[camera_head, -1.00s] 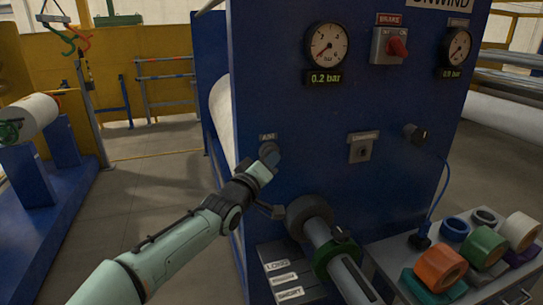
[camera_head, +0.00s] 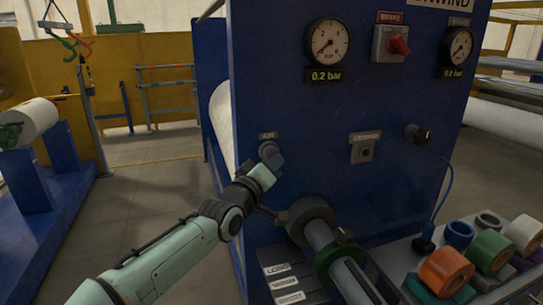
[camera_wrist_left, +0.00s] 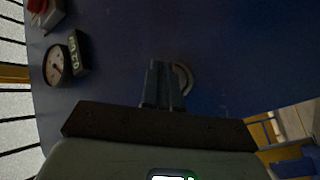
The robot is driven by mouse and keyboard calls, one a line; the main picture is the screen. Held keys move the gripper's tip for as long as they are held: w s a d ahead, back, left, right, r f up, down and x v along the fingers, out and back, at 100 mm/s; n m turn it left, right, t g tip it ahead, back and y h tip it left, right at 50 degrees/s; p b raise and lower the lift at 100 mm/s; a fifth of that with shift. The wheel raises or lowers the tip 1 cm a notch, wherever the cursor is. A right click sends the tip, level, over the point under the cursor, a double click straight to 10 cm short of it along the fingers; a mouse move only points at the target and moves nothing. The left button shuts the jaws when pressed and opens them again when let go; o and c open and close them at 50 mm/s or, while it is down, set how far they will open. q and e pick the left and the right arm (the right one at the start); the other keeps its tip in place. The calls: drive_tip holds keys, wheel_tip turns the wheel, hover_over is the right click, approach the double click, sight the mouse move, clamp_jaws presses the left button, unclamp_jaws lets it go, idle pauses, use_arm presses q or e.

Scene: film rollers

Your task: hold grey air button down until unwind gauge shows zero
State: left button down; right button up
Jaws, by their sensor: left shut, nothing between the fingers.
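The grey round air button (camera_head: 267,149), under an AIR label, sits on the blue unwind panel. My left gripper (camera_head: 274,160) is shut and empty, its fingertips right at the button's lower right edge in the head view. In the left wrist view the shut fingers (camera_wrist_left: 162,80) overlap the grey button (camera_wrist_left: 184,78), whose rim shows beside them. I cannot tell whether they touch or press it. The left pressure gauge (camera_head: 327,39) has its needle low and a display (camera_head: 326,76) reading 0.2 bar. My right gripper is not in view.
A red brake switch (camera_head: 399,45) and a second gauge (camera_head: 458,46) are at the panel's upper right. A keyed box (camera_head: 363,147) and black knob (camera_head: 417,134) are right of the button. A shaft (camera_head: 330,250) juts out below. Coloured tape rolls (camera_head: 447,271) lie lower right.

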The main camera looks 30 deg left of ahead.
use_arm(q)
drive_tip(key=s+d, duration=0.3)
drive_tip(key=shift+d+p, duration=0.2)
drive_tip(key=shift+p, duration=0.2)
drive_tip(key=shift+f, duration=0.1)
